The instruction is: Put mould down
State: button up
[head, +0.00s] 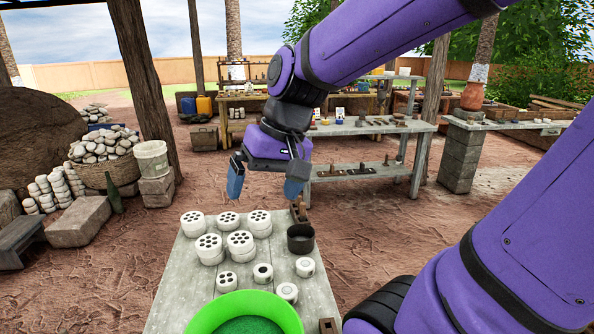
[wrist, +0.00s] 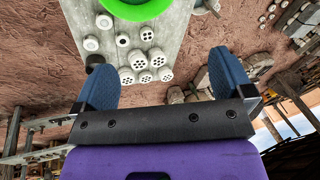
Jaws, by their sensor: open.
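My gripper (head: 265,182) is open, with nothing between its two blue fingers. It hangs above and beyond the far edge of the grey table (head: 172,300). In the wrist view the open gripper (wrist: 162,66) frames the table's far end. I cannot tell for sure which thing is the mould. A dark round cup-like piece (head: 300,238) stands upright at the table's right edge, with a small brown block (head: 298,210) just beyond it. In the wrist view, the dark piece (wrist: 95,61) is partly hidden by the left finger.
Several white perforated cylinders (head: 209,248) stand on the table, with smaller white ring-like pieces (head: 263,273) nearer me. A bright green bowl (head: 243,308) is at the near end. Shelves (head: 365,128) stand behind. A basket of pale lumps (head: 105,160) is at left.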

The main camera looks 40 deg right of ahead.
jog(key=s+d+r+n+t+h, duration=0.1)
jog(key=s+r+n+t+h, duration=0.1)
jog(key=s, duration=0.4)
notch_tip(320, 180, up, 2)
jog(key=shift+d+r+n+t+h, duration=0.1)
jog(key=shift+d+n+t+h, duration=0.15)
jog(key=shift+n+t+h, duration=0.2)
